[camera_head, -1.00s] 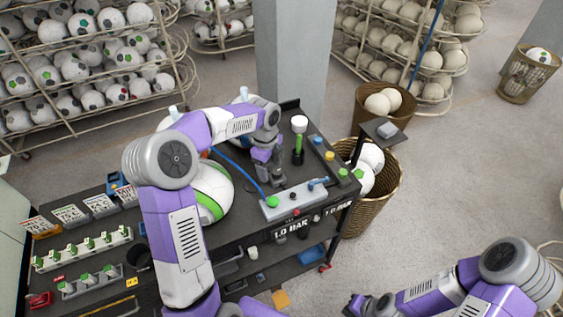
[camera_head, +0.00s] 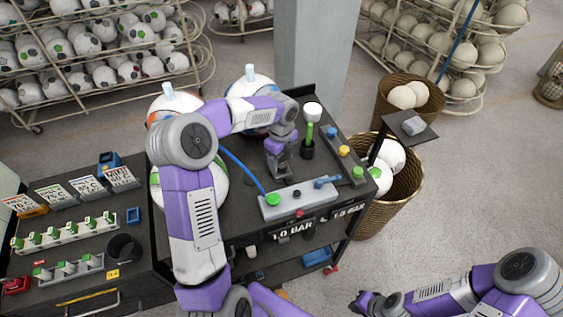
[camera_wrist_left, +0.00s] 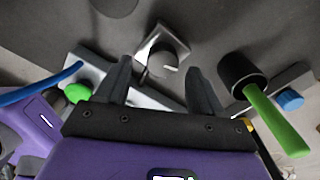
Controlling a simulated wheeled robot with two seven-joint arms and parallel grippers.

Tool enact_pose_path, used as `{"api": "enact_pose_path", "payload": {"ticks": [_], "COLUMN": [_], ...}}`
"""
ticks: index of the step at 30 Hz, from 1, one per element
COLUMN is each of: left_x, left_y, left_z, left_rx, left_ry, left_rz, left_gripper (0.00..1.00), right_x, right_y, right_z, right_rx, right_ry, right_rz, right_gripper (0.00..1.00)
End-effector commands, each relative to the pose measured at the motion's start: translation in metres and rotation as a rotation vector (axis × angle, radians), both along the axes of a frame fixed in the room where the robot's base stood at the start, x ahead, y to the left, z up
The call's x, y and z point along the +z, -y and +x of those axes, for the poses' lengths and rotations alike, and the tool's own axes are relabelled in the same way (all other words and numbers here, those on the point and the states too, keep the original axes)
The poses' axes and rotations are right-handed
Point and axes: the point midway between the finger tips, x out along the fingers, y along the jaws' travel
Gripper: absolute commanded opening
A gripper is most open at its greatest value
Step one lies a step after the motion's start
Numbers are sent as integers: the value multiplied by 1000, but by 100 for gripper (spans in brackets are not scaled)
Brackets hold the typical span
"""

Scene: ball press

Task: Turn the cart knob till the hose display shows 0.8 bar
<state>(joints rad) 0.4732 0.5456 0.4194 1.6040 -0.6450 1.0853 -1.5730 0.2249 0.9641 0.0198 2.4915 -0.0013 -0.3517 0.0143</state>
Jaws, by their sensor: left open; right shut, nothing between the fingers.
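The black cart (camera_head: 235,222) carries a pale grey box (camera_head: 315,200) with a green knob (camera_head: 273,200), a small black knob and a red button (camera_head: 298,213). A blue hose (camera_head: 240,172) runs to the green knob. Two display plates on the cart's front edge (camera_head: 297,234) (camera_head: 348,210) read 1.0 BAR. My left gripper (camera_head: 277,172) points down just behind the box. In the left wrist view it is open (camera_wrist_left: 160,85), with a round grey knob (camera_wrist_left: 163,66) on a square plate between and beyond its fingertips; contact is not visible. My right gripper (camera_head: 362,301) is shut and empty, off the cart at lower right.
Balls (camera_head: 250,88) sit behind and left of the arm. A basket (camera_head: 395,205) stands at the right.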

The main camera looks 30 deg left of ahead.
Motion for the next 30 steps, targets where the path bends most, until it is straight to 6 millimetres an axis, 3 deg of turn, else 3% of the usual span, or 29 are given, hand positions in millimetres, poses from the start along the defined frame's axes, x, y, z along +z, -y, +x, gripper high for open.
{"api": "enact_pose_path", "payload": {"ticks": [6,14,25,30], "left_x": [-19,-20,-19,-19], "left_y": [0,0,0,0], "left_z": [0,0,0,0], "left_rx": [1,1,1,8], "left_ry": [-1,1,1,1], "left_rz": [0,0,1,1], "left_gripper": [67,67,12,11], "right_x": [-1,-1,-1,-1], "right_y": [0,0,0,0], "right_z": [0,0,0,0], "right_rx": [0,0,0,0], "right_ry": [1,1,1,1], "right_rz": [0,0,0,0], "right_gripper": [0,0,0,0]}}
